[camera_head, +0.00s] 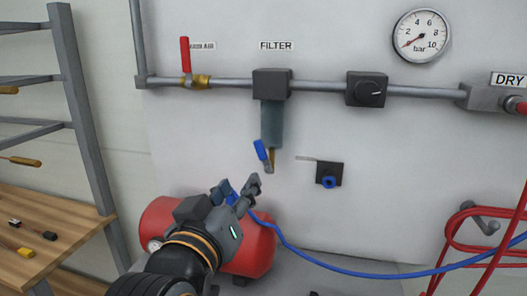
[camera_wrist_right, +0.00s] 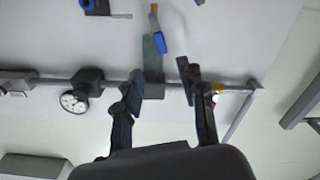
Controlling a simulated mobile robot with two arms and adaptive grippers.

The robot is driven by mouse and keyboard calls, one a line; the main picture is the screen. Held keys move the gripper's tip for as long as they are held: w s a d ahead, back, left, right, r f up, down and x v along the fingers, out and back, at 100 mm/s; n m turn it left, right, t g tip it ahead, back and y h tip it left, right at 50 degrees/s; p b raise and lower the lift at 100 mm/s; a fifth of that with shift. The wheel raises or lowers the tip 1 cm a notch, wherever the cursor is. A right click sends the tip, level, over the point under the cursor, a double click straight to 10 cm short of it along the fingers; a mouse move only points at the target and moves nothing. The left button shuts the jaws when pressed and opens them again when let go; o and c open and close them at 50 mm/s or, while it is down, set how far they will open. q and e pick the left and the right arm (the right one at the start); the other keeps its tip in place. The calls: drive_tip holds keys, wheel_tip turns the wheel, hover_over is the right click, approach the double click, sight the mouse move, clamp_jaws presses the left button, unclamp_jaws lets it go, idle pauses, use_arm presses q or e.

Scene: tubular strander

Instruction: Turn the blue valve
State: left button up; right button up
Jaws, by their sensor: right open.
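The blue valve has a small blue lever handle (camera_head: 261,150) on a brass fitting (camera_head: 271,160) under the grey filter bowl (camera_head: 272,122). The lever slants down to the right. In the wrist view, which is upside down, the blue lever (camera_wrist_right: 158,44) is beyond my fingertips, between their lines. My right gripper (camera_head: 238,187) is open and empty, below and slightly left of the lever in the head view, apart from it. Its two spread fingers also show in the wrist view (camera_wrist_right: 160,75). My left gripper is not in view.
A pipe with a red-handled valve (camera_head: 185,55) and a black regulator (camera_head: 367,89) runs above. A black box with a blue port (camera_head: 329,175) sits to the right. A red tank (camera_head: 262,250) and a blue hose (camera_head: 340,266) are below. A wooden bench (camera_head: 60,205) stands left.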

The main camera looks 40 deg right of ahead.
sight(261, 153)
drive_tip(key=p+x, duration=0.1)
drive_tip(key=x, duration=1.1)
drive_tip(key=shift+d+r+p, duration=0.1)
drive_tip(key=shift+p, duration=0.2)
drive_tip(key=shift+w+d, duration=0.35)
drive_tip(key=shift+d, duration=0.05)
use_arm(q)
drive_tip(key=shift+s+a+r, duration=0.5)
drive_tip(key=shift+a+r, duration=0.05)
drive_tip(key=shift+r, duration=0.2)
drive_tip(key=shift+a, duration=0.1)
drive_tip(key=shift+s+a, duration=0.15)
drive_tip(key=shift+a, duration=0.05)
use_arm(e)
clamp_jaws()
